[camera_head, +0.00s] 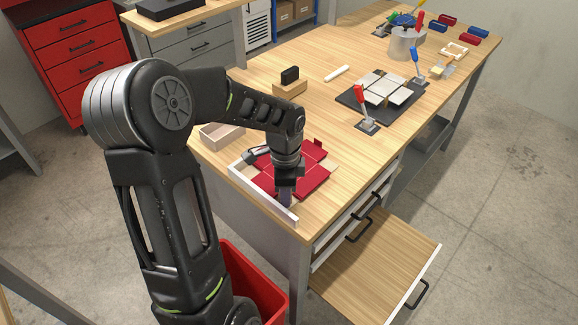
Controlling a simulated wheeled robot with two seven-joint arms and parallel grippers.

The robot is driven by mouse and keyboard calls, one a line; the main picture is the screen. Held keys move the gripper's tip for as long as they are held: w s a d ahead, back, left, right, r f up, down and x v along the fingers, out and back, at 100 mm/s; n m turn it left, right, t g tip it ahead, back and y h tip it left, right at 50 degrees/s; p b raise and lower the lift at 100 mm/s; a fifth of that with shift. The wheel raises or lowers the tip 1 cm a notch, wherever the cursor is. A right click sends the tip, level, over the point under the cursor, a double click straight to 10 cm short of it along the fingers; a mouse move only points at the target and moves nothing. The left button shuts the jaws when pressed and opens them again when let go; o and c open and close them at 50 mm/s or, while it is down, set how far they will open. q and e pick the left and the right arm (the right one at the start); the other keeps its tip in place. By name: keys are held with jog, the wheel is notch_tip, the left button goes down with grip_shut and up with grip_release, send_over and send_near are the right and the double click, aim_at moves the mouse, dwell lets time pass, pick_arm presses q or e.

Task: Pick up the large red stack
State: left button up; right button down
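The large red stack (313,178) is made of flat red cut-out pieces lying on the near left corner of the wooden workbench. A white corner rail (252,184) runs along its left and near sides. My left gripper (285,197) points down at the near part of the stack, and the wrist hides some of the red pieces. The fingers are small and dark here, so I cannot tell whether they are open, shut or touching the stack. My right gripper is not in view.
A shallow wooden box (222,137) and a wooden block with a black top (290,84) stand behind the stack. A black board with grey plates (380,95) lies between a red-handled clamp (365,112) and a blue-handled clamp (416,68). An open drawer (375,262) juts out front.

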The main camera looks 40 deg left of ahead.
pick_arm(q)
jog(key=shift+f, duration=0.35)
dwell(0.3)
grip_shut()
dwell(1.3)
